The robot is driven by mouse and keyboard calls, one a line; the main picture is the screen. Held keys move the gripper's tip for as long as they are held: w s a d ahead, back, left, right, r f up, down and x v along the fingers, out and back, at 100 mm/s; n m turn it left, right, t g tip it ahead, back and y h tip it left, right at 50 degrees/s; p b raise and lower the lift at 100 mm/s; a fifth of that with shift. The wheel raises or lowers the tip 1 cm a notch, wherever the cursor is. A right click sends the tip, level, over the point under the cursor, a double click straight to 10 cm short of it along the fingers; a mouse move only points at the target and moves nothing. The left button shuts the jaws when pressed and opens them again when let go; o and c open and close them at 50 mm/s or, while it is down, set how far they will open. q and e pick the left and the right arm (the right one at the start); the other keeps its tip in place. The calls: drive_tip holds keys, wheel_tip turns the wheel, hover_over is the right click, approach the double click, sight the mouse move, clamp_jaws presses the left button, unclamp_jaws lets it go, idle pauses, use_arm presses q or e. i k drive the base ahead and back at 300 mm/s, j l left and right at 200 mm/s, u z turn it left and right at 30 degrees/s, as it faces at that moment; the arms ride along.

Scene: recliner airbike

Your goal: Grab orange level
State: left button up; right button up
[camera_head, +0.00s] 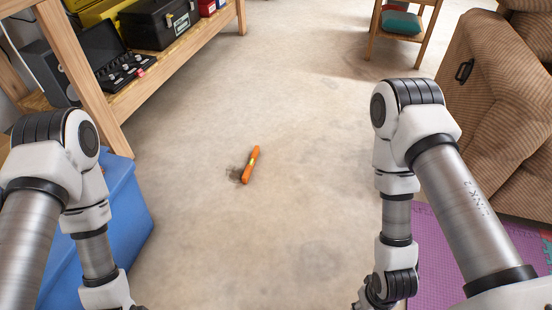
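The orange level (251,164) lies on the bare concrete floor near the middle of the view, slightly slanted, with a small yellow part along it. A dark stain shows on the floor beside its lower end. My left arm comes down at the left, and its gripper is below the picture's edge. My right arm comes down at the right. Only a dark part at its lower end (366,300) shows at the bottom edge, and its fingers cannot be made out. Both arms are well apart from the level.
A blue bin (112,215) stands at the left under my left arm. A wooden shelf (180,67) with toolboxes is at the upper left. A brown recliner (498,110) and a purple mat (432,262) are at the right. The floor around the level is clear.

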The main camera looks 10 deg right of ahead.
sight(246, 175)
drive_tip(key=i+l+u, duration=0.3)
drive_tip(key=i+l, duration=0.25)
drive_tip(key=i+l+u, duration=0.35)
drive_tip(key=i+l, duration=0.15)
drive_tip(key=l, duration=0.25)
drive_tip(key=i+l+u, duration=0.15)
drive_tip(key=l, duration=0.25)
drive_tip(key=i+l+u, duration=0.15)
drive_tip(key=l, duration=0.3)
drive_tip(key=i, duration=0.1)
